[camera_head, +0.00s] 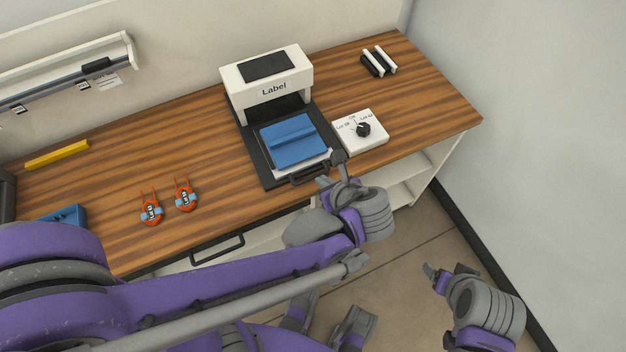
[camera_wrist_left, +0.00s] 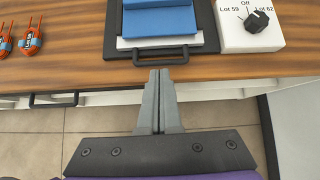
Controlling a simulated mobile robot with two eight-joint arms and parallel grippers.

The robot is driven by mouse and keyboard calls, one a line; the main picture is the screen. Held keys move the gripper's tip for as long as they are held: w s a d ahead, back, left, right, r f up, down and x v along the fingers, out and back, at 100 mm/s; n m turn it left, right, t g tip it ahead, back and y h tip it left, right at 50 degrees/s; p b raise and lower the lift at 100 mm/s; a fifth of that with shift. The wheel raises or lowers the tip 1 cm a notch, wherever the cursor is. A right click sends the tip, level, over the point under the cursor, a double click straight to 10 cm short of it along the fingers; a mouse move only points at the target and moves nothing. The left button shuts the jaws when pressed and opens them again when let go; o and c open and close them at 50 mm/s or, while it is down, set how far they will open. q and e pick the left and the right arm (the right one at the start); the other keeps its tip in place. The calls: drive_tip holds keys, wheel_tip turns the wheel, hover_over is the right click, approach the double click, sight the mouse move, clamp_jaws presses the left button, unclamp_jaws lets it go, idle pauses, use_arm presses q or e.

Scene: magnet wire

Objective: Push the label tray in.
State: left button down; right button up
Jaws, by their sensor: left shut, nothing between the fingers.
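The label press, a white housing marked "Label" (camera_head: 273,88), stands on a black base on the wooden bench. Its label tray, a pale plate with a black handle (camera_head: 309,175), is out in front of the housing and carries a blue block (camera_head: 290,138). The handle (camera_wrist_left: 160,59) and blue block (camera_wrist_left: 160,20) also show in the left wrist view. My left gripper (camera_head: 339,157) is shut and empty; its fingertips (camera_wrist_left: 159,74) are just in front of the handle's middle, and I cannot tell whether they touch it. My right gripper (camera_head: 430,269) hangs off the bench at lower right.
A white dial box (camera_head: 360,131) with a black knob sits right of the press. Black and white bars (camera_head: 378,62) lie at the back right. A drawer handle (camera_head: 217,249) is below.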

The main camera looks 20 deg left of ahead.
sight(284, 123)
use_arm(q)
drive_tip(key=b+x, duration=0.2)
drive_tip(key=x, duration=0.8)
drive_tip(key=shift+w+r, duration=0.1)
drive_tip(key=shift+w, duration=0.05)
drive_tip(key=w+a, duration=0.3)
drive_tip(key=a, duration=0.1)
drive_tip(key=w+a+b, duration=0.1)
drive_tip(key=w+a, duration=0.6)
drive_tip(key=a, duration=0.1)
drive_tip(key=shift+w+a, duration=0.35)
drive_tip(key=shift+w, duration=0.05)
drive_tip(key=shift+w+a+b, duration=0.3)
drive_tip(key=shift+a, duration=0.05)
drive_tip(key=shift+r, duration=0.1)
drive_tip(key=shift+r, duration=0.1)
